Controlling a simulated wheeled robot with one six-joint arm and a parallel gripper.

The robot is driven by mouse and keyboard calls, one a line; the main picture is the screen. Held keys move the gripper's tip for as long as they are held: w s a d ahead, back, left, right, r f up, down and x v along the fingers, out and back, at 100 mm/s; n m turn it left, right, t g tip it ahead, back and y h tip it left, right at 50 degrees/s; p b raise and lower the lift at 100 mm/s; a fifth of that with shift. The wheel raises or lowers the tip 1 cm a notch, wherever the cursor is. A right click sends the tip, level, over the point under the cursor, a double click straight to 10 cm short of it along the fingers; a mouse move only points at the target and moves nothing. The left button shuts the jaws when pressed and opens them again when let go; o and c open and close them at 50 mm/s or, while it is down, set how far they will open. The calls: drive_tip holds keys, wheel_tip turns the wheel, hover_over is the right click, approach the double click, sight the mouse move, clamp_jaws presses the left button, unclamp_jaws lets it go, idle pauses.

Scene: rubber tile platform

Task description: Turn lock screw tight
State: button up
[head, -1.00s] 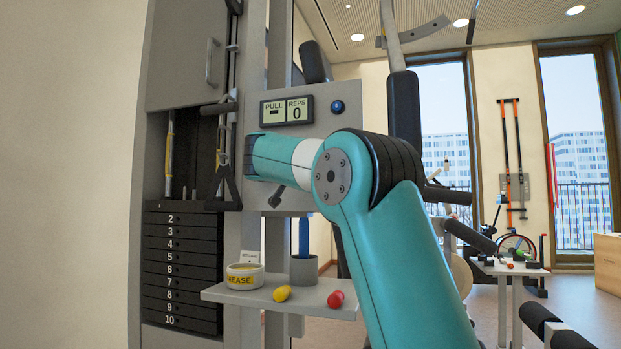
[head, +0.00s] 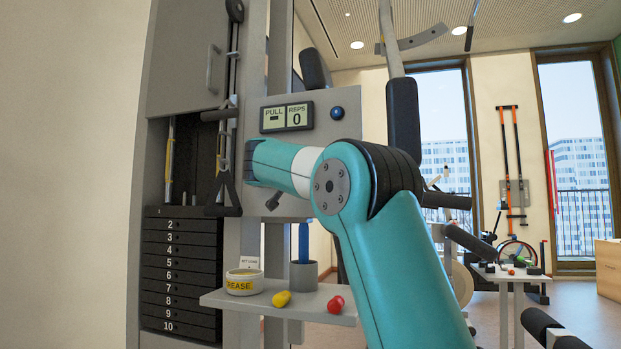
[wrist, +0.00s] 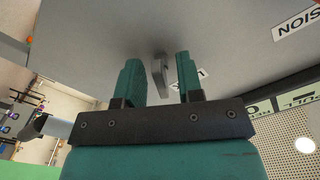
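In the wrist view a short grey lever-like handle (wrist: 160,69), which looks like the lock screw's, sticks out of the grey panel (wrist: 100,45). My gripper (wrist: 158,74) has its two teal fingers apart, one on each side of the handle. Gaps show on both sides, so it is not clamped. A partly hidden label (wrist: 188,77) is beside the right finger. In the head view a dark lever (head: 274,200) shows on the machine's panel just below my arm. My fingers are hidden there behind my own arm.
Below my arm a small shelf (head: 215,297) carries a grease tin (head: 244,284), a grey cup (head: 304,275) with a blue-handled tool, and yellow (head: 281,299) and red (head: 336,304) pieces. A display (head: 286,116) is above. A cable handle (head: 224,190) hangs at the left.

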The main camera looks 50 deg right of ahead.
drive_tip(key=p+v, duration=0.1)
drive_tip(key=v, duration=1.6)
drive_tip(key=shift+a, duration=0.2)
drive_tip(key=shift+s, duration=0.15)
